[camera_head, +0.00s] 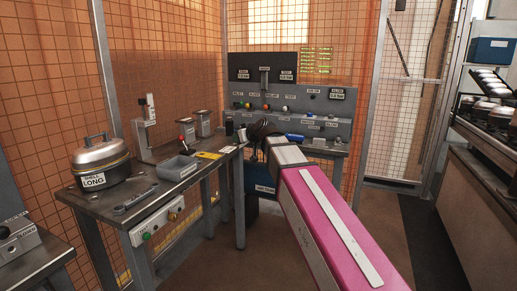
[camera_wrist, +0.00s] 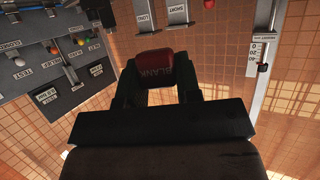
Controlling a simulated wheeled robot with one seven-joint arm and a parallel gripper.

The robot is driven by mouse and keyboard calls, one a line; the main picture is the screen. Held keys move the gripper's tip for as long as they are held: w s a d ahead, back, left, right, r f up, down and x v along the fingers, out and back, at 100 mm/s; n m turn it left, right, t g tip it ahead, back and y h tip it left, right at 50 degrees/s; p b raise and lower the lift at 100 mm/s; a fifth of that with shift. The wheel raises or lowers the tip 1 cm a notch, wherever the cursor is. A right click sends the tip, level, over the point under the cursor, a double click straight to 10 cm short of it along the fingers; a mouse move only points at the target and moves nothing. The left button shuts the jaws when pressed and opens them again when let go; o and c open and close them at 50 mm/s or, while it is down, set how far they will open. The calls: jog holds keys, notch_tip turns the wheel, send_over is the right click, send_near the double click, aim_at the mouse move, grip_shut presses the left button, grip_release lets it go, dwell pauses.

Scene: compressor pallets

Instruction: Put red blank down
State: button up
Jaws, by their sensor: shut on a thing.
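The red blank (camera_wrist: 158,68) is a dark red block with the word BLANK on it. In the wrist view it sits between the two dark fingers of my gripper (camera_wrist: 158,88), which is shut on it. In the head view my gripper (camera_head: 262,130) is a dark shape at the end of my pink arm, in front of the panel bench. The blank cannot be made out there. What lies directly under the blank is hidden in both views.
A control panel (camera_head: 290,97) with knobs and labels stands behind my gripper. Orange mesh walls enclose the benches.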

jog(key=w+d+r+m+t+h, duration=0.1)
jog(key=w+d+m+h, duration=0.1)
jog(key=d, duration=0.7)
jog(key=w+d+r+m+t+h, duration=0.1)
jog(key=w+d+m+h, duration=0.2)
jog(key=d, duration=0.6)
jog(key=w+d+r+m+t+h, duration=0.1)
jog(key=w+d+m+h, duration=0.1)
jog(key=d, duration=0.8)
jog(key=shift+w+r+m+h, duration=0.15)
jog(key=shift+m+h, duration=0.45)
jog(key=shift+h, duration=0.4)
